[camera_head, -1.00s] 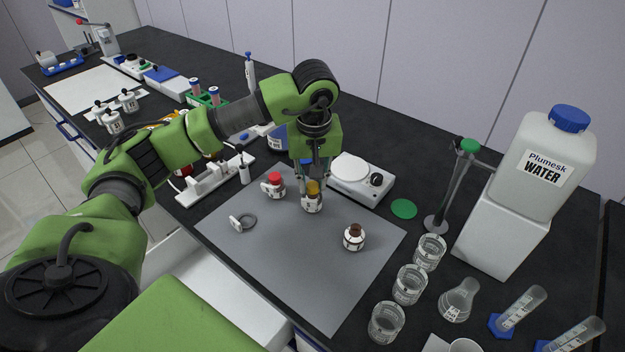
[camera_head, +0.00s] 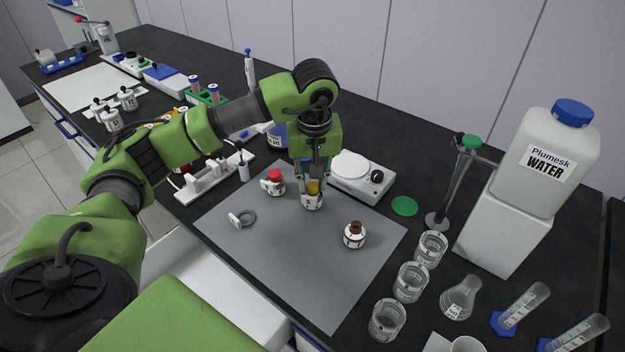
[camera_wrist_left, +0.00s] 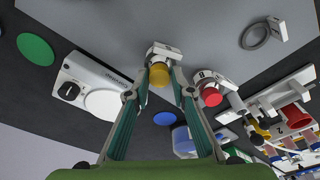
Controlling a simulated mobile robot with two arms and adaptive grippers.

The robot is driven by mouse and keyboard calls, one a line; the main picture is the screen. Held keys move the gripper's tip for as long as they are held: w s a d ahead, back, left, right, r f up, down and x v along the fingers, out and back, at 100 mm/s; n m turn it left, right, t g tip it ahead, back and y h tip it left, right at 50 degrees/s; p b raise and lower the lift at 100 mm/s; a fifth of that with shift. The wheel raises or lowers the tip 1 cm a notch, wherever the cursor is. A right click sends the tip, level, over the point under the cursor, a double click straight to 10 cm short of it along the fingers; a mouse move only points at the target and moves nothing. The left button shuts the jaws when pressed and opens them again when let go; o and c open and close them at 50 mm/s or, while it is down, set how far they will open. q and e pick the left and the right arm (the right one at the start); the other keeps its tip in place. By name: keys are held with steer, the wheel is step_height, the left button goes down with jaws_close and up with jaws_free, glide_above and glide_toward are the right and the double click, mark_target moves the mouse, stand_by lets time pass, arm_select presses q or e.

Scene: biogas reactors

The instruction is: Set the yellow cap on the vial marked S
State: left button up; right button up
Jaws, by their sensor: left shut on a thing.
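My left gripper (camera_head: 313,178) points down over the grey mat and is shut on the yellow cap (camera_head: 313,187). The cap sits between the fingertips, at the mouth of a small white-labelled vial (camera_head: 312,202) standing upright on the mat. Whether the cap is seated or just touching cannot be told. In the left wrist view, the yellow cap (camera_wrist_left: 159,75) shows between the fingers, with the vial (camera_wrist_left: 164,50) directly beyond it. The vial's letter is too small to read. My right gripper is not in view.
A red-capped vial (camera_head: 275,183) stands close left of the gripper, and a brown-capped vial (camera_head: 354,236) to the right. A grey ring with a tag (camera_head: 245,218) lies on the mat (camera_head: 300,285). The mat's front is clear.

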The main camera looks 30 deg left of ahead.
arm_select(q)
steer(key=o, duration=1.1)
steer(key=shift+r, duration=0.15)
steer(key=shift+r+p, duration=2.25)
steer(key=shift+r, duration=1.15)
